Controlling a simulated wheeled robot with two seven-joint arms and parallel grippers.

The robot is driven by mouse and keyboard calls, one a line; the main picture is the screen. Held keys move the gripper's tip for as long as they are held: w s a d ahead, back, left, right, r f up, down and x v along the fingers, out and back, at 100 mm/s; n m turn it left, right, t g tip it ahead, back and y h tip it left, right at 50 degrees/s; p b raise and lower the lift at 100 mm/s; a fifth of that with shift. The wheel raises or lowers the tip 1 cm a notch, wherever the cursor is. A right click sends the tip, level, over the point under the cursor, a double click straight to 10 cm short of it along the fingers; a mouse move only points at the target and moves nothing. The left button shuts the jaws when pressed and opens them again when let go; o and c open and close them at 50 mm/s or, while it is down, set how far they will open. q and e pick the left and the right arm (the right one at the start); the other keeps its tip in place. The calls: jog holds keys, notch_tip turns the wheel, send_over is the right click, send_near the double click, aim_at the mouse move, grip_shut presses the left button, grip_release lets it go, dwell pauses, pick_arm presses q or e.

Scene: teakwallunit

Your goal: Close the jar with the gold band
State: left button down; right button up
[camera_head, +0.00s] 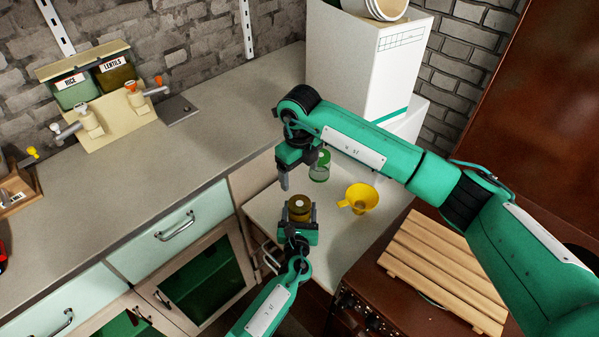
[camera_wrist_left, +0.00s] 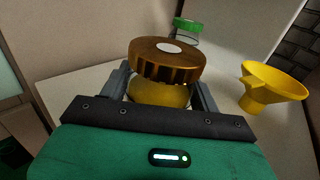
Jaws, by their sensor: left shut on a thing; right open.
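A jar (camera_head: 299,213) with a brown ribbed lid (camera_head: 299,202) stands upright between the fingers of my left gripper (camera_head: 299,216). In the left wrist view the lid (camera_wrist_left: 167,58) has a white disc on top and sits over the yellowish jar body (camera_wrist_left: 160,93). I cannot tell how tightly the lid sits, and no gold band shows clearly. The left fingers are shut on the jar body from both sides. My right gripper (camera_head: 285,180) is open and empty, pointing down, behind and slightly left of the jar in the head view.
A green-lidded jar (camera_head: 320,167) and a yellow funnel (camera_head: 359,198) stand close by on the pale counter (camera_head: 262,213). A slatted wooden board (camera_head: 440,270) lies at right. A tall white box (camera_head: 365,60) rises behind. Dispensers (camera_head: 90,85) stand far left; the grey worktop is mostly clear.

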pick_arm(q)
jog(key=shift+c, duration=1.3)
grip_release()
jog(key=shift+s+f, duration=0.1)
jog(key=shift+s, duration=0.35)
jog(key=s+b, duration=0.2)
jog(key=s, duration=1)
jog(key=shift+s+a, duration=0.4)
jog(key=shift+a, duration=0.05)
jog(key=shift+s, duration=0.1)
